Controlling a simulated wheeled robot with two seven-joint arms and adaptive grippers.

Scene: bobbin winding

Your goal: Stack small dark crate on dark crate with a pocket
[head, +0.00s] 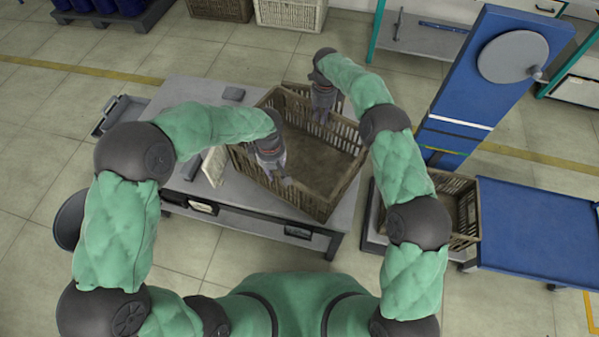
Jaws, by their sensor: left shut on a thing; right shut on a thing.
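A brown slatted crate (333,197) is at the grey table, open side up and set at an angle. I take it as the small dark crate. My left gripper (284,181) is shut on its near-left wall. My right gripper (321,118) is shut on its opposite, far wall. I cannot tell whether the crate touches the tabletop. A second dark slatted crate (466,210) stands lower, to the right, on a low grey base. My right arm hides its left part. It may be the crate with a pocket, but no pocket is clear.
The grey table (195,92) also bears a pale block-like item (214,166) and a small dark item (233,94). A tall blue panel with a grey disc (513,56) stands behind the second crate. A blue low table (540,232) is at right.

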